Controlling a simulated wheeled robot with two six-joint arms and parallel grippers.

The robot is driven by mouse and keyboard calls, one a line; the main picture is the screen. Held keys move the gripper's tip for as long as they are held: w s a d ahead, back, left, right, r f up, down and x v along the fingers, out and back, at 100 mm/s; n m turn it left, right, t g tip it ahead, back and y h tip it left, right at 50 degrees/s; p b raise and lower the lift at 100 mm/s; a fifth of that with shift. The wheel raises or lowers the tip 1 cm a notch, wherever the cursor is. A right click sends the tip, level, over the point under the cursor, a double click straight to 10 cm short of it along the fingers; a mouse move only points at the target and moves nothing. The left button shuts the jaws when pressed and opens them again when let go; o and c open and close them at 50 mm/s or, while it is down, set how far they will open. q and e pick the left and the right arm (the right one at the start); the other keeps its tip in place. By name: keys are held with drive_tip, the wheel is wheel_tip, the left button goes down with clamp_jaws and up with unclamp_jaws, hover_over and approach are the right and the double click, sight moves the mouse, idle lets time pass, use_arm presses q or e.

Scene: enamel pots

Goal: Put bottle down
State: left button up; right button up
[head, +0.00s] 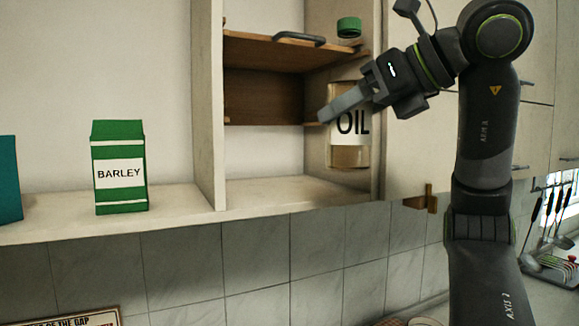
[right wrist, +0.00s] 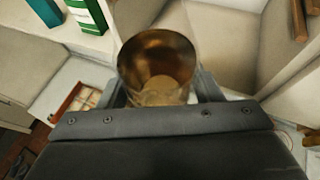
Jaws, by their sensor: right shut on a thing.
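The oil bottle (head: 349,155) is clear with a white OIL label, a green cap and yellowish oil low inside. It is upright in the right compartment of the wall cupboard, near its right side wall. My right gripper (head: 328,115) is shut on the bottle, coming in from the right across its upper part. In the right wrist view the bottle (right wrist: 158,68) shows between the fingers. My left gripper is not in view.
A green barley box (head: 119,168) stands in the left compartment, beside a teal box (head: 9,180) at the left edge. An upright divider (head: 208,105) separates the compartments. The shelf left of the bottle is clear.

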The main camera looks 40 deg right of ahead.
drive_tip(key=w+d+p, duration=0.1)
drive_tip(key=w+d, duration=0.1)
drive_tip(key=w, duration=0.6)
drive_tip(key=w+d, duration=0.3)
drive_tip(key=w, duration=0.4)
drive_tip(key=f, duration=0.2)
drive_tip(key=f+b, duration=0.1)
drive_tip(key=f, duration=0.1)
drive_tip(key=w+f+b, duration=0.1)
drive_tip(key=f, duration=0.1)
drive_tip(key=shift+f, duration=0.25)
drive_tip(key=shift+w+d+f, duration=0.1)
drive_tip(key=shift+w+f, duration=0.05)
drive_tip(key=shift+f, duration=0.15)
drive_tip(key=o, duration=1.5)
drive_tip(key=shift+f, duration=0.1)
